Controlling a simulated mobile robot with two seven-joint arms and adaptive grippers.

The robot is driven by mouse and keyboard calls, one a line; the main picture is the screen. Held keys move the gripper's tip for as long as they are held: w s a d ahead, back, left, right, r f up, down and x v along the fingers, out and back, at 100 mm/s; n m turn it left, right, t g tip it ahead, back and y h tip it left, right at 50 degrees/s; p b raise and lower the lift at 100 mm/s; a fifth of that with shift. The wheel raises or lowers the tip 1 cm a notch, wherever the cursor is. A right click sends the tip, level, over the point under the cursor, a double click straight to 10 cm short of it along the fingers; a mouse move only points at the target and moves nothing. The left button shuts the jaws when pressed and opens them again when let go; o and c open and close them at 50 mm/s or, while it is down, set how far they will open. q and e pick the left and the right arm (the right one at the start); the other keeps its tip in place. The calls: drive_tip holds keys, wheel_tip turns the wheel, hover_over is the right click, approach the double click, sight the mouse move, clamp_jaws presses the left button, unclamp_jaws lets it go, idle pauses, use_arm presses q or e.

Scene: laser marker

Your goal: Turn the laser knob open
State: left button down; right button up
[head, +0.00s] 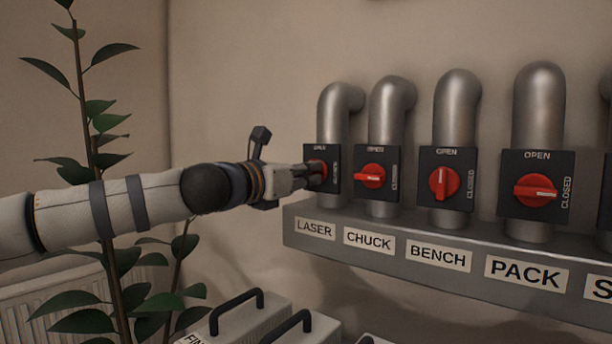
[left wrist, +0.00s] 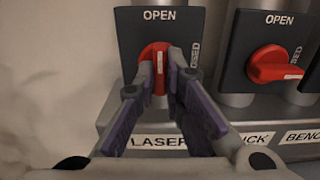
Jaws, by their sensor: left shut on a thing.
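The red laser knob (left wrist: 158,62) sits on a black plate (left wrist: 127,35) marked OPEN at the top and CLOSED at the right. Its handle stands about upright, with its pale mark up toward OPEN. It also shows in the head view (head: 317,166), partly hidden by my gripper. My left gripper (left wrist: 155,88) is shut on the handle, one finger on each side; its tips also reach the plate in the head view (head: 308,173). The LASER label (head: 315,229) is on the ledge below. My right gripper is not in view.
The chuck knob (head: 370,176) is close on the right, its handle sideways. The bench knob (head: 444,182) is upright; the pack knob (head: 536,191) is sideways. A grey ledge (head: 400,229) runs below. A plant (head: 100,130) stands left, behind my arm.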

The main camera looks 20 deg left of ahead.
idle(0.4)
use_arm(q)
drive_tip(key=c, duration=1.7)
unclamp_jaws()
drive_tip(key=v, duration=1.2)
